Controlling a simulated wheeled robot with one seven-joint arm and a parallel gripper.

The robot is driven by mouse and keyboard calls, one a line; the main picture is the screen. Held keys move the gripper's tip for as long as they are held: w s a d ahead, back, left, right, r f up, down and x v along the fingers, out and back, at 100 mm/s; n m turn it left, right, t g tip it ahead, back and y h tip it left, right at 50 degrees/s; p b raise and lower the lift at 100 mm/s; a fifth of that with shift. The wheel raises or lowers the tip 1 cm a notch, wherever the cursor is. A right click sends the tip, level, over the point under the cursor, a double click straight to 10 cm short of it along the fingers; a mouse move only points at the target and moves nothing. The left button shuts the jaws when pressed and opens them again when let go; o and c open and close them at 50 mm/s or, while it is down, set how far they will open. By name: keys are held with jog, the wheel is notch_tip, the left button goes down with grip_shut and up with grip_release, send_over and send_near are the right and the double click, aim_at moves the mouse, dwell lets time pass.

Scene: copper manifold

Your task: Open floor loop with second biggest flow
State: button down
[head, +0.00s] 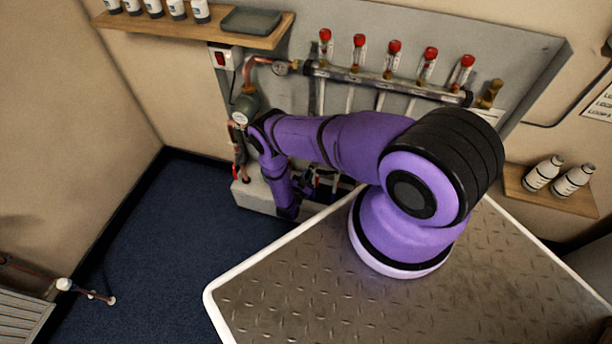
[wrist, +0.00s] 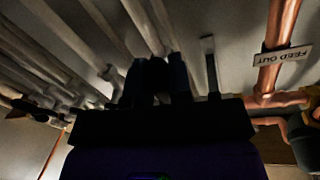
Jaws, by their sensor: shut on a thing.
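Several flow meters with red caps, such as the middle one (head: 393,56), stand in a row on the upper metal manifold bar (head: 375,80). Their scale readings are too small to tell. Pale loop pipes (head: 349,98) run down from the bar and show as slanting pipes in the wrist view (wrist: 75,45). My gripper (wrist: 162,72) has its dark fingers close together, shut on a small dark thing among the pipes. The thing is mostly hidden by the fingers, and I cannot tell which loop it belongs to. In the head view my arm hides most of the lower manifold.
A copper pipe with a "FEED OUT" tag (wrist: 283,55) stands right of my gripper. A green pump (head: 246,104) is at the board's left. Shelves hold white bottles (head: 543,174) and a grey tray (head: 250,20). The blue floor (head: 180,250) at left is clear.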

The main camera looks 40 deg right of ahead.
dwell(0.4)
jog(key=c, duration=1)
grip_release()
jog(key=shift+c, duration=0.2)
jog(key=v, duration=1)
jog(key=shift+s+a, duration=0.2)
jog(key=shift+a, duration=0.2)
